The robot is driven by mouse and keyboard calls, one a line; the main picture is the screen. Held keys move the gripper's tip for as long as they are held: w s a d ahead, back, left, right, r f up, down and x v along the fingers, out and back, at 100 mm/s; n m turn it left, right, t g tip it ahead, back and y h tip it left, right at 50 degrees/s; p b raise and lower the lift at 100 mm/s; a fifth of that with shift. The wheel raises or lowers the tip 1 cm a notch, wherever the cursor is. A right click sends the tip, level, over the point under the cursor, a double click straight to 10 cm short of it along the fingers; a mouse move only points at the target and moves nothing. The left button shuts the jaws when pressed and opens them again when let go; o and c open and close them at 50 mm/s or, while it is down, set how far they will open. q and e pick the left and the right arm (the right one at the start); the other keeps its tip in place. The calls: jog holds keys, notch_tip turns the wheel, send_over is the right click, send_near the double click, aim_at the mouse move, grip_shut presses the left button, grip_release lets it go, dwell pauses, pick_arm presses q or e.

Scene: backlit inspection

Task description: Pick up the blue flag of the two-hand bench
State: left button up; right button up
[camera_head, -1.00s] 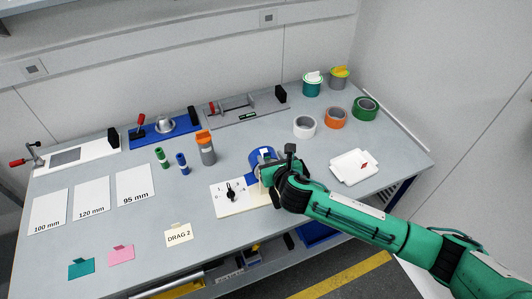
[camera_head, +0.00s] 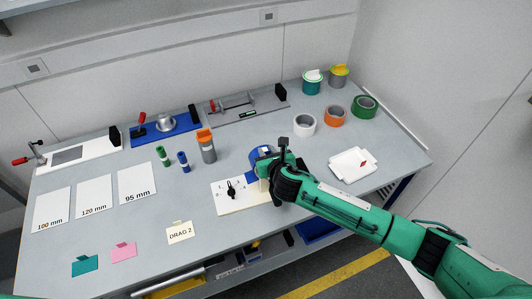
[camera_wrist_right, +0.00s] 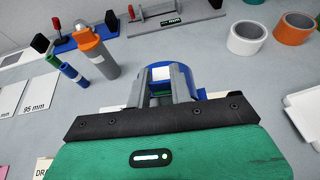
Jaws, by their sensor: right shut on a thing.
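The blue flag (camera_head: 251,177) shows as a small blue patch beside the white dial plate (camera_head: 228,198), at the near side of a blue roll (camera_head: 259,153); my right gripper hides much of it. The right gripper (camera_head: 265,168) reaches in from the right, low over the bench at the roll. In the right wrist view its two grey fingers (camera_wrist_right: 164,92) stand at the front of the blue roll (camera_wrist_right: 187,73), with a bit of blue low between them. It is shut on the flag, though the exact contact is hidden. My left gripper is out of view.
A grey cylinder with orange top (camera_head: 207,147) and two small markers stand left of the gripper. White (camera_head: 304,124), orange and green rolls are at the back right. A white tray (camera_head: 352,165) lies to the right.

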notch_tip(320, 180, up, 20)
jog(key=b, duration=0.3)
jog(key=shift+b, duration=0.3)
jog(key=shift+o, duration=0.6)
grip_shut()
jog(key=shift+r, duration=0.15)
notch_tip(320, 180, up, 5)
jog(key=p, duration=0.5)
send_over(267, 152)
jog(key=shift+w, duration=0.1)
dwell(0.4)
jog(key=shift+d+f, duration=0.1)
jog(key=shift+f, duration=0.1)
dwell(0.6)
